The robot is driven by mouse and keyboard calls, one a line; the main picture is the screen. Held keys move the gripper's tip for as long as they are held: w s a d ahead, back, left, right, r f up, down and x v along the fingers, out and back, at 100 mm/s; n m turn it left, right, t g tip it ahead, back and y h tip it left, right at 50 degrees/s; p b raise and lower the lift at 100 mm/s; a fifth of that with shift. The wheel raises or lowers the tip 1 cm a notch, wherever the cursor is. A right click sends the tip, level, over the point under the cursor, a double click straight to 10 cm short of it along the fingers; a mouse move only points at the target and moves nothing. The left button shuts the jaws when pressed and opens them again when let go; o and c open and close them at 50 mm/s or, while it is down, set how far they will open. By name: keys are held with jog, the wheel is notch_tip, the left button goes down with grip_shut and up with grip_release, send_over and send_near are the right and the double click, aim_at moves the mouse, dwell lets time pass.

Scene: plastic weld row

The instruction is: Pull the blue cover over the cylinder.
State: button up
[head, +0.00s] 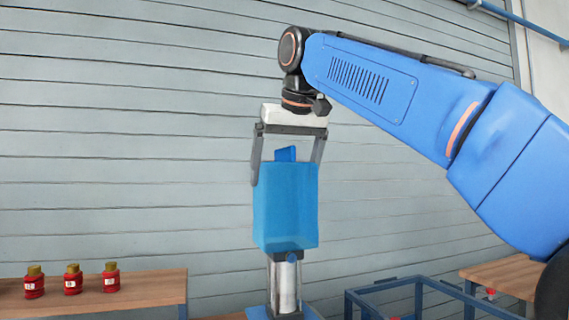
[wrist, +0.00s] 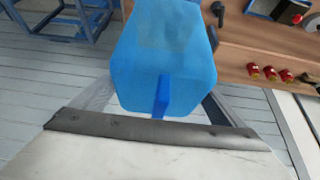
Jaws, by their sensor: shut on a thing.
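The blue cover (head: 286,208) is a translucent, box-shaped hood with a small blue tab (head: 286,154) on top. My gripper (head: 285,174) is above it, its two fingers shut on the cover's upper sides. The silver cylinder (head: 288,287) stands upright in a dark frame directly below the cover. The cover's lower edge is at about the height of the dark block (head: 287,256) on top of the cylinder; the silver body shows bare beneath. In the wrist view the cover (wrist: 165,55) fills the middle between the fingers and hides the cylinder.
A wooden bench (head: 120,295) at the left carries three red containers (head: 73,279) with yellowish caps. A blue metal frame (head: 415,290) stands at the lower right, with another wooden table (head: 505,272) beyond. A slatted grey wall is behind.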

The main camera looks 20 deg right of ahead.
jog(key=shift+f, duration=2.2)
jog(key=shift+f, duration=6.1)
jog(key=o, duration=0.7)
